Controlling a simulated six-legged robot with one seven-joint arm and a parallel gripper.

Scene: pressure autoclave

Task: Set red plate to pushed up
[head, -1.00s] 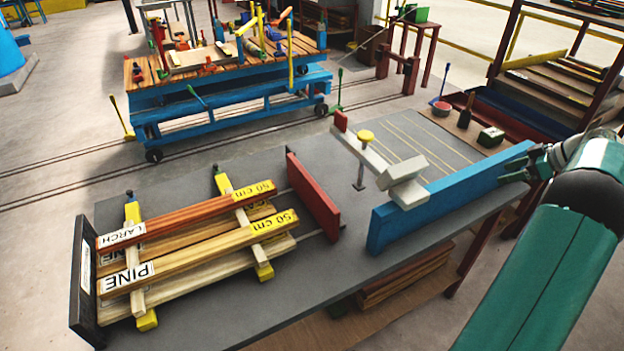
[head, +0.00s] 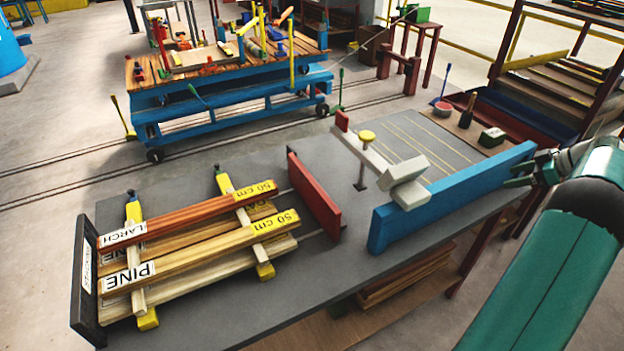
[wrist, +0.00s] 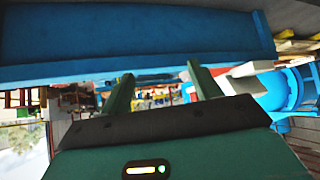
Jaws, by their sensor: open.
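The red plate (head: 314,195) stands upright on the grey table. It faces the right ends of the stacked boards, with a small gap between it and the nearer labelled boards. My gripper (head: 517,172) is at the right end of the blue beam (head: 455,195), far to the right of the red plate. In the wrist view my two green fingers (wrist: 160,88) are apart with nothing between them, and the blue beam (wrist: 130,35) fills the top. I do not make out the red plate in the wrist view.
Boards (head: 200,245) labelled larch and pine lie on yellow-ended crossbars, against a black end plate (head: 86,280) at left. A pale bar with a yellow knob (head: 366,136) and white blocks (head: 408,180) stand between the red plate and the blue beam. A blue cart (head: 230,100) stands behind.

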